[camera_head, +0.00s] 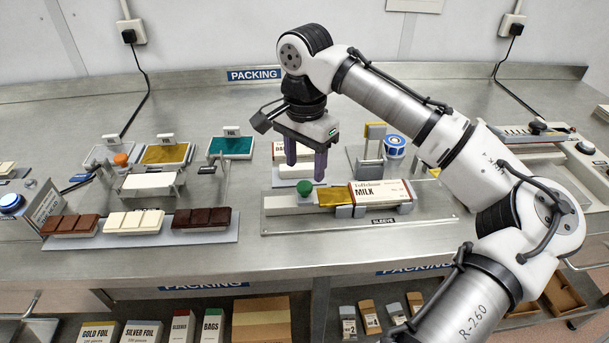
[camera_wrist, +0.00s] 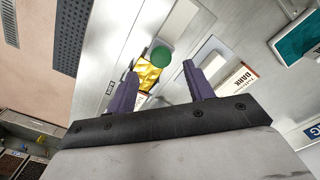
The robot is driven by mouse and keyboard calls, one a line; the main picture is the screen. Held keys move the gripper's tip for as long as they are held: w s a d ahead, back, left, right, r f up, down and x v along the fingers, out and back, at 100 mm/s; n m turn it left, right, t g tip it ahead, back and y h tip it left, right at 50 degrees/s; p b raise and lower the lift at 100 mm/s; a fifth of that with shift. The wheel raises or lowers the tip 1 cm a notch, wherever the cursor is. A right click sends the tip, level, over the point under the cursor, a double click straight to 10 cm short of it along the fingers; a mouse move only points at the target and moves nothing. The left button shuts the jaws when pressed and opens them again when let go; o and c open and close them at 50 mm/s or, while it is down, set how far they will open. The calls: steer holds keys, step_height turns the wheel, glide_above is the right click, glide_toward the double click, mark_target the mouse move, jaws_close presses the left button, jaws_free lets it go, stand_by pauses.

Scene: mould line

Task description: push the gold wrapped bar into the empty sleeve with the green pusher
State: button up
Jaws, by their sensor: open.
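The green pusher knob (camera_head: 305,188) stands on a pale block at the left part of the sleeve fixture. The gold wrapped bar (camera_head: 333,195) lies just right of it, lined up with the mouth of the white and brown MILK sleeve (camera_head: 380,193). I cannot tell whether the bar's right end is inside the sleeve. My gripper (camera_head: 306,172) is open and empty, pointing down above the pusher. In the wrist view, the green knob (camera_wrist: 162,57) and gold bar (camera_wrist: 148,76) show between and beyond the open fingers (camera_wrist: 160,70).
A DARK sleeve (camera_head: 280,150) stands behind the fixture, close to my gripper. A small stand (camera_head: 366,160) and a blue-white roll (camera_head: 394,146) are behind the MILK sleeve. A tray (camera_head: 236,233) of chocolate bars lies to the left. The bench front is clear.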

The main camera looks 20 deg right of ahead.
mark_target(305, 184)
step_height(305, 184, down, 5)
steer(key=shift+r, duration=0.1)
stand_by(0.3)
jaws_close()
